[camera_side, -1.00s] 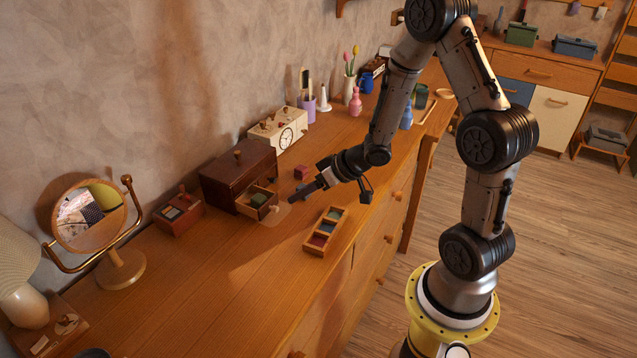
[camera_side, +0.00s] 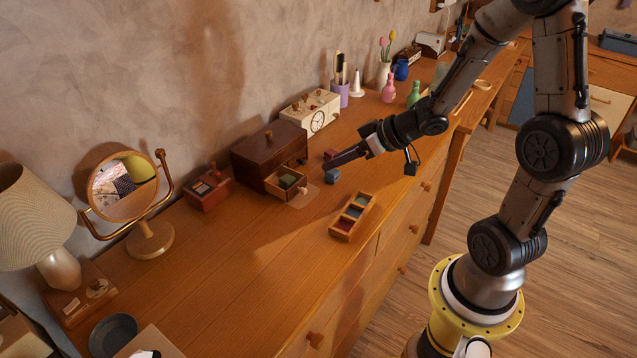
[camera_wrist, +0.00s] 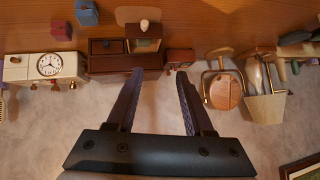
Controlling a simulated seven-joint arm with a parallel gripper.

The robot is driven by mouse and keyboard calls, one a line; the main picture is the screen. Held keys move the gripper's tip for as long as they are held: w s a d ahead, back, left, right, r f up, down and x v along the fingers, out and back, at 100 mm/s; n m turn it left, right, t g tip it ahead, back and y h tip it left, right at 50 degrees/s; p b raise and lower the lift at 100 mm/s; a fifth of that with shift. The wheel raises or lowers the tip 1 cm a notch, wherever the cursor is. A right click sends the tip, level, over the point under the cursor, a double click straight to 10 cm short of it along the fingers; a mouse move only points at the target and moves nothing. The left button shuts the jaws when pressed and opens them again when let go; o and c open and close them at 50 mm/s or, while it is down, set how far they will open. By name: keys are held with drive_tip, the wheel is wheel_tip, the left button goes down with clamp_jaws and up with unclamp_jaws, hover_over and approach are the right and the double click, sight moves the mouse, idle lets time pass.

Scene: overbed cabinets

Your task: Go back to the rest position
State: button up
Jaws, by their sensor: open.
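My gripper (camera_side: 338,160) is empty and raised above the dresser top, in front of the dark brown box. Its two fingers (camera_wrist: 155,88) are spread apart in the wrist view. The dark brown box (camera_side: 262,150) has its small drawer (camera_side: 292,190) pulled out, with a green block (camera_side: 287,181) inside. A red cube (camera_side: 330,154) and a blue cube (camera_side: 332,176) lie on the dresser near the fingers in the side view. Both the red cube (camera_wrist: 62,29) and blue cube (camera_wrist: 87,12) show in the wrist view, clear of the fingers.
A tray (camera_side: 345,237) with coloured compartments lies near the front edge. A clock box (camera_side: 311,113), a small reddish box (camera_side: 208,188), a round mirror (camera_side: 124,186) and a lamp (camera_side: 33,220) stand along the wall. Vases stand farther back. The dresser's middle is clear.

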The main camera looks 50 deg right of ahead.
drive_tip(key=s+a+r+t+h, duration=0.1)
drive_tip(key=s+a+r+h, duration=0.1)
drive_tip(key=r, duration=0.7)
drive_tip(key=s+a+r+t+h, duration=0.1)
drive_tip(key=s+r+t+h, duration=0.1)
drive_tip(key=r, duration=0.7)
drive_tip(key=s+a+f+g, duration=0.2)
drive_tip(key=s+f+g, duration=0.1)
drive_tip(key=s, duration=0.4)
drive_tip(key=s+a+f+g+y, duration=0.1)
drive_tip(key=s+a+f+g, duration=0.1)
drive_tip(key=s, duration=0.6)
drive_tip(key=shift+s+a+f+g, duration=0.15)
drive_tip(key=shift+a+f+g, duration=0.1)
drive_tip(key=shift+f+g, duration=0.65)
